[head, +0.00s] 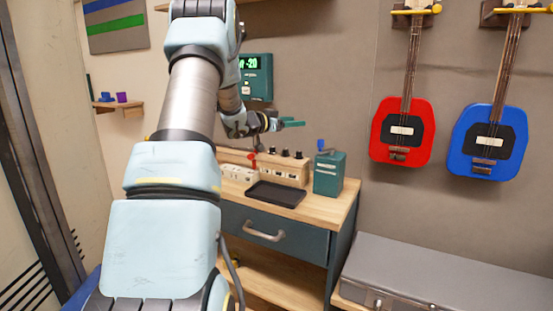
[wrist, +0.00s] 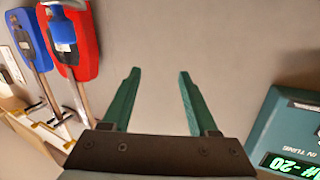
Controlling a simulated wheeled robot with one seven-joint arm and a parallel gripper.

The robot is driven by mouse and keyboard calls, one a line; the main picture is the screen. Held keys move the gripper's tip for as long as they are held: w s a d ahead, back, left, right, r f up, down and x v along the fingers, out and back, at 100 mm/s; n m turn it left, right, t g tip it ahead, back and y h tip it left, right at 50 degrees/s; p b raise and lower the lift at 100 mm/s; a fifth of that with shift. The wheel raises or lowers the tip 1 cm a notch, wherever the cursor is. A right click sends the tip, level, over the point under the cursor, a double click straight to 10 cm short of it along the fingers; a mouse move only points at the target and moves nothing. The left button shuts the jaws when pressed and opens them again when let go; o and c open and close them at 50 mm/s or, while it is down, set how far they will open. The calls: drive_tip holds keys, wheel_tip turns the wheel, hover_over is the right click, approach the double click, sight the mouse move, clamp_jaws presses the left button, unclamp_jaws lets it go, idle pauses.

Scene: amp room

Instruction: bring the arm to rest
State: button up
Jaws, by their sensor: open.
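My arm reaches up and forward through the middle of the head view, raised above a wooden-topped cabinet. My gripper (head: 293,124) has green fingers pointing to the right in the head view, in front of the wall. In the wrist view my gripper (wrist: 157,75) has its two green fingers wide apart with nothing between them, only plain wall behind. It is open and empty.
The cabinet (head: 345,210) bears a black tray (head: 275,194), a wooden amp panel with knobs and a green box (head: 329,173). A green tuner (head: 256,78) hangs behind my arm. Red (head: 402,155) and blue (head: 480,165) guitars hang right. A grey case (head: 440,275) lies low.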

drive_tip(key=s+a+f+n+y, duration=0.5)
drive_tip(key=s+a+n+y, duration=0.2)
drive_tip(key=s+a+y, duration=0.4)
drive_tip(key=s+f+n+g, duration=0.1)
drive_tip(key=s+f+g, duration=0.1)
drive_tip(key=s, duration=0.8)
drive_tip(key=s+a+f+n+g+y+p, duration=0.1)
drive_tip(key=s+f+g, duration=0.2)
drive_tip(key=s, duration=0.7)
drive_tip(key=s+a+f+n+g+y, duration=0.1)
drive_tip(key=s+f+g, duration=0.2)
drive_tip(key=s, duration=0.7)
drive_tip(key=shift+g, duration=0.4)
drive_tip(key=shift+c, duration=0.2)
